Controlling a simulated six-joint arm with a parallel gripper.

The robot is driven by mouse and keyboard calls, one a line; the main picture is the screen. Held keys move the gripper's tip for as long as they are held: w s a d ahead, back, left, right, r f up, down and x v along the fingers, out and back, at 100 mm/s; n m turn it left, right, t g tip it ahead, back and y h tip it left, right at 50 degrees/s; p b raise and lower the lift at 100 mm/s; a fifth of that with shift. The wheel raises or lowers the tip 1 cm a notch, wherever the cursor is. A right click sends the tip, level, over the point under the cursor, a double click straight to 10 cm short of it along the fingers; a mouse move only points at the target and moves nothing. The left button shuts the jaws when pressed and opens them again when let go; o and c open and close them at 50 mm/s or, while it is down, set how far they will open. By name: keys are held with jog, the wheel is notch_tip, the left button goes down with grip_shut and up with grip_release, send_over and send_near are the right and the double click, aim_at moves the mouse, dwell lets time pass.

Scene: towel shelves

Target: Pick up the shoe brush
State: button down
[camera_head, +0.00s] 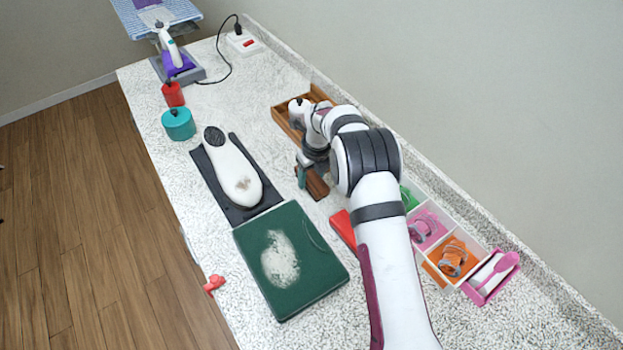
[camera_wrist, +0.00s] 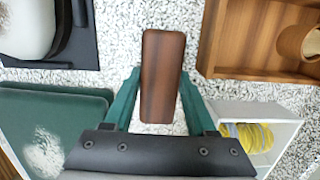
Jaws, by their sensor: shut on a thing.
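The shoe brush is a long block with a dark brown wooden back. It shows in the wrist view (camera_wrist: 162,75) at the middle and in the head view (camera_head: 317,185) beside the wooden tray. My gripper's teal fingers (camera_wrist: 161,85) stand on either long side of the brush and are shut on it. In the head view my gripper (camera_head: 308,178) is low over the counter, partly behind my own arm. The bristles are hidden under the wooden back. I cannot tell whether the brush touches the counter.
A wooden tray (camera_wrist: 233,70) lies to the right in the wrist view. A dark green mat (camera_head: 325,276) and a white iron-shaped form on a black board (camera_head: 208,178) are to the left. A divided white organizer (camera_head: 437,251) and a red box (camera_head: 340,224) are nearby.

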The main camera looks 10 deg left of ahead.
jog(key=shift+r, duration=0.6)
notch_tip(320, 180, up, 3)
jog(key=shift+r, duration=0.1)
jog(key=s+d+r, duration=0.2)
jog(key=d+r, duration=0.4)
jog(key=d, duration=0.5)
jog(key=shift+d+r, duration=0.3)
jog(key=shift+r, duration=0.05)
jog(key=c, duration=0.9)
grip_release()
jog(key=c, duration=0.5)
jog(key=n, duration=0.9)
send_near(310, 175)
jog(key=s+a+r, duration=0.1)
jog(key=s, duration=0.2)
jog(key=s+a+n+g+y, duration=0.1)
jog(key=s+a+n, duration=0.4)
jog(key=a+n, duration=0.65)
jog(key=shift+m, duration=0.95)
jog(key=shift+w+a+f, duration=0.1)
jog(key=shift+a+f, duration=0.2)
jog(key=shift+f, duration=0.5)
jog(key=shift+a+f, duration=0.3)
jog(key=shift+f, duration=0.5)
jog(key=shift+w+a+f, duration=0.1)
jog(key=shift+a+f, duration=0.2)
jog(key=shift+f, duration=0.55)
